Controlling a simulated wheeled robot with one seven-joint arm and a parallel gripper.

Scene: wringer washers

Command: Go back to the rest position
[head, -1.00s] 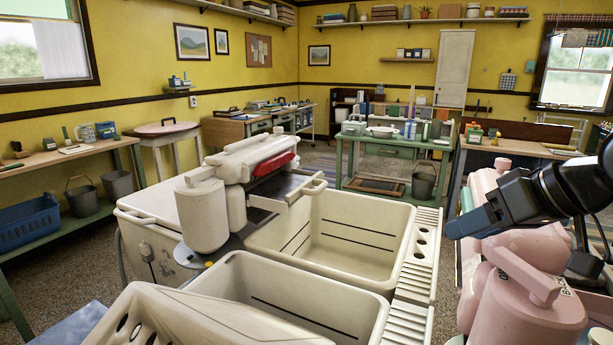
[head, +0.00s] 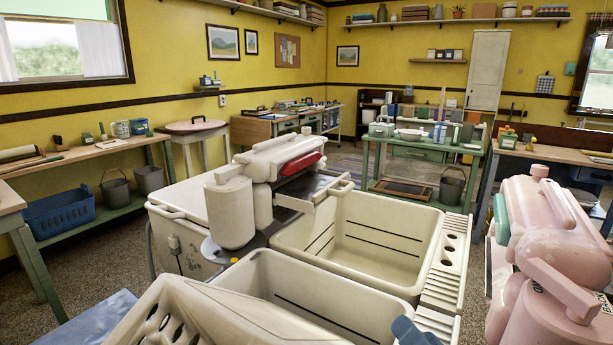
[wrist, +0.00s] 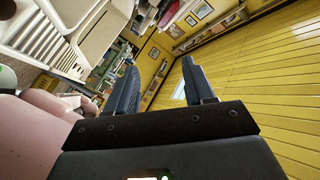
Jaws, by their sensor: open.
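My gripper (wrist: 158,64) shows in the wrist view with its two dark blue-grey fingers apart and nothing between them. In the head view only a blue tip of my gripper (head: 413,332) shows at the bottom edge, in front of the ribbed ledge of the cream tubs; the rest is out of the picture. The cream wringer washer (head: 180,217) stands left of centre with twin cream tubs (head: 370,282) beside it. A pink washer (head: 540,215) stands at the right, and part of its pink body (wrist: 30,140) fills the wrist view's lower left.
A wooden bench (head: 90,152) with a blue basket (head: 60,215) and buckets below runs along the left wall. A green table (head: 418,150) with small goods stands behind the tubs. Grey floor (head: 100,265) is open left of the cream washer.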

